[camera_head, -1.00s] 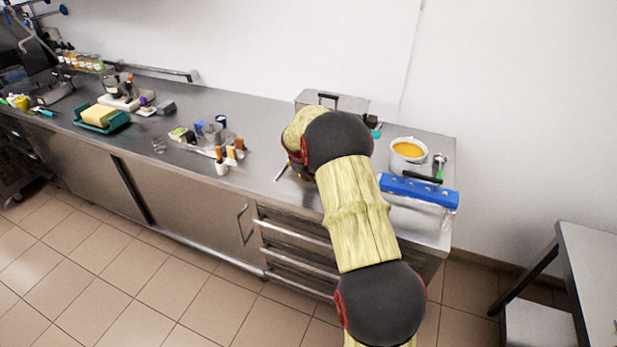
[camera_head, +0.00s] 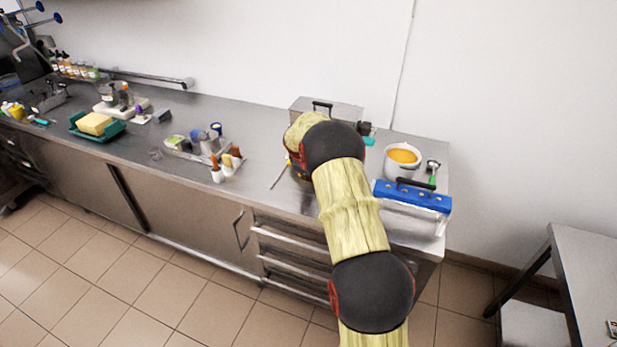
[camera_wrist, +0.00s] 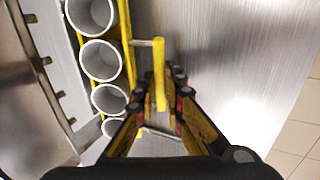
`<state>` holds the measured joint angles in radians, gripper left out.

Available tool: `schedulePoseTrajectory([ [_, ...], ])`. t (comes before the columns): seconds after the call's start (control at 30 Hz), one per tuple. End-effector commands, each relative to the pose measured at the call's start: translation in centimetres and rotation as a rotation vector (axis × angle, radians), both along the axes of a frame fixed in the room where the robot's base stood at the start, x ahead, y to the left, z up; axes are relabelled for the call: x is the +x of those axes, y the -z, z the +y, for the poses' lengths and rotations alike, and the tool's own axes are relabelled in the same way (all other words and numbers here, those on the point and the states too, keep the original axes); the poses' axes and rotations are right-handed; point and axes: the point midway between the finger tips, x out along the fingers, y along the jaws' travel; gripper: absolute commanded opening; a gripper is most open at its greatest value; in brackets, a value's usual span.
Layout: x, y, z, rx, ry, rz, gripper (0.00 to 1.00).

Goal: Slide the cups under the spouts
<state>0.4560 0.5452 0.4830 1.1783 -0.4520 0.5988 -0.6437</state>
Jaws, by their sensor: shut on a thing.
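In the wrist view, several white round cups (camera_wrist: 101,60) stand in a row, open ends toward the camera, in a yellow-framed rack (camera_wrist: 128,45). A yellow handle (camera_wrist: 159,60) sticks out from the rack's right side. My gripper (camera_wrist: 172,82) is shut on this handle. A row of small dark spouts (camera_wrist: 47,60) runs along a metal edge left of the cups. The cups lie beside that row, with a pale strip showing between. In the head view my arm hides the gripper and nearly all of the rack.
A pot of orange liquid (camera_head: 403,157) and a blue-topped clear container (camera_head: 411,196) stand on the counter right of my arm. A metal box (camera_head: 327,108) stands behind it. A tray of small containers (camera_head: 188,152) lies to the left. The bare counter (camera_wrist: 225,60) is clear right of the handle.

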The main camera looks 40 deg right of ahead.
Motion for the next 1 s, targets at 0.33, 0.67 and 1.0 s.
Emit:
schedulePoseTrajectory([
  [0.33, 0.8, -0.1, -1.5, -0.001, 0.0, 0.0, 0.0],
  [0.67, 1.6, -0.1, -2.8, -0.001, 0.0, -0.002, 0.0],
  [1.0, 2.3, -0.1, -4.1, -0.001, 0.0, -0.002, 0.0],
])
